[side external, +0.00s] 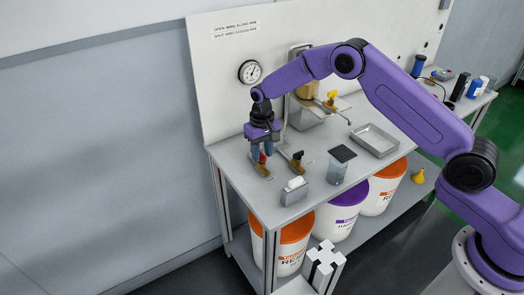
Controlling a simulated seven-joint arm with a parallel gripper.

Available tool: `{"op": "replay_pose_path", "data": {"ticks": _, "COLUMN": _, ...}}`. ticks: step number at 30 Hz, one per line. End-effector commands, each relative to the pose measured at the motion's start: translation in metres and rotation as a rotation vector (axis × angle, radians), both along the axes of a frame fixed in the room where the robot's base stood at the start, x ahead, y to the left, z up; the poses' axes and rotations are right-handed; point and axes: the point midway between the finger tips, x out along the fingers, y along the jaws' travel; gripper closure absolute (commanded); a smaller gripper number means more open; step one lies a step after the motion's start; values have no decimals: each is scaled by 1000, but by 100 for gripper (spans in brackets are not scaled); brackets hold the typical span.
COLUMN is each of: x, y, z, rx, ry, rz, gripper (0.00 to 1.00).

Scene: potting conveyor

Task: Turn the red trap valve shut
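My gripper (262,155) points down over the left end of the bench, below the round gauge. A small red part, which looks like the red trap valve's handle (262,158), shows between and just below its fingers. The valve's brass-coloured body (262,170) shows under it on the bench top. The fingers hide much of the handle, so I cannot tell its angle or whether they grip it. A second valve with a dark handle (297,156) stands just to the right, apart from my gripper.
A round gauge (249,72) hangs on the white back panel (225,95). A grey box with white wipes (294,190), a clear beaker (337,172), a dark pad (343,153) and a metal tray (374,140) stand to the right. A yellow-handled tap (331,98) is behind. Lidded buckets (295,240) are below.

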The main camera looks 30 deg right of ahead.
Motion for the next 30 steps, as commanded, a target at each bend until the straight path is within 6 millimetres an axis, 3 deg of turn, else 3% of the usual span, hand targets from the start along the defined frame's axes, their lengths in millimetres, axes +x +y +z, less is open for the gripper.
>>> {"op": "replay_pose_path", "data": {"ticks": 2, "x": 0, "y": 0, "z": 0, "rx": 0, "ry": 0, "rz": 0, "gripper": 63}}
{"op": "replay_pose_path", "data": {"ticks": 6, "x": 0, "y": 0, "z": 0, "rx": 0, "ry": 0, "rz": 0, "gripper": 100}}
{"op": "replay_pose_path", "data": {"ticks": 19, "x": 0, "y": 0, "z": 0, "rx": 0, "ry": 1, "rz": 63, "gripper": 100}}
{"op": "replay_pose_path", "data": {"ticks": 30, "x": -1, "y": 0, "z": 0, "rx": 0, "ry": 3, "rz": 346, "gripper": 100}}
